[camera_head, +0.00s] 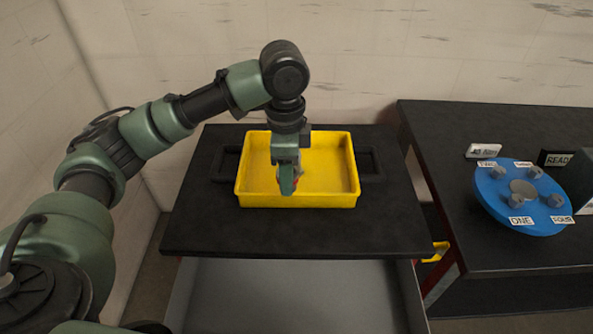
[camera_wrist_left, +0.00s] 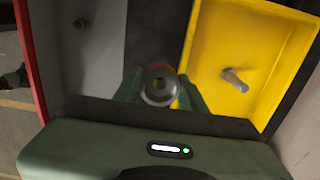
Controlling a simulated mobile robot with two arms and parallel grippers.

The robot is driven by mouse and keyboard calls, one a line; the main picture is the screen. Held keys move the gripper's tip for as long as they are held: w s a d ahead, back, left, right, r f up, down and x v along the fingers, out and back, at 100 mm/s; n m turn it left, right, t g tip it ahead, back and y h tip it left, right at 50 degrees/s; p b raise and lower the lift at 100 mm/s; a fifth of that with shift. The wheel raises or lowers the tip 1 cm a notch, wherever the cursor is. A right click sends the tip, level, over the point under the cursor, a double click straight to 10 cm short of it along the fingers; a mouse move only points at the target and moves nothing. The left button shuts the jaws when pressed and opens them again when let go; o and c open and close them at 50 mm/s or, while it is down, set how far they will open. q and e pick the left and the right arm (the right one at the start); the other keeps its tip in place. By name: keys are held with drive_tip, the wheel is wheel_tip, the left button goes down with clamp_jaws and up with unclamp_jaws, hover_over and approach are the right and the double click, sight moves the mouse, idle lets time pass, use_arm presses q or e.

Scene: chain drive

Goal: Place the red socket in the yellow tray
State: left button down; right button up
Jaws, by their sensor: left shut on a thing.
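My left gripper (camera_head: 288,188) reaches in from the left over the yellow tray (camera_head: 355,196) on the black tabletop. In the left wrist view, the gripper (camera_wrist_left: 160,98) is shut on a round socket (camera_wrist_left: 160,86) with a grey metal ring end and a reddish-orange edge. In the head view, only a bit of red shows between the fingers, and most of the socket is hidden. The yellow tray (camera_wrist_left: 216,35) shows at the right of the wrist view. The height of the socket above the tray floor is hard to tell. My right gripper is not in view.
A small grey cylindrical part (camera_wrist_left: 235,80) shows against the yellow surface in the wrist view. A black side table (camera_head: 450,170) at the right holds a blue disc (camera_head: 494,198) with several grey parts and labels. Black table surface is clear around the tray.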

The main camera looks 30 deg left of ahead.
use_arm(q)
drive_tip(key=w+a+r+m, duration=0.3)
drive_tip(key=w+m, duration=0.1)
drive_tip(key=m, duration=0.3)
wheel_tip(320, 180, up, 3)
drive_tip(key=m+p, duration=0.2)
drive_tip(key=m, duration=0.9)
hover_over(275, 189)
wheel_tip(275, 189, down, 14)
drive_tip(key=shift+f+p, duration=0.15)
drive_tip(key=shift+p, duration=1)
drive_tip(key=shift+f+p, duration=0.3)
drive_tip(key=shift+f, duration=2.15)
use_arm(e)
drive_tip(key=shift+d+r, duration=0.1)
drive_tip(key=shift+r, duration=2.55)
use_arm(q)
drive_tip(key=c, duration=0.8)
unclamp_jaws()
drive_tip(key=shift+f, duration=0.1)
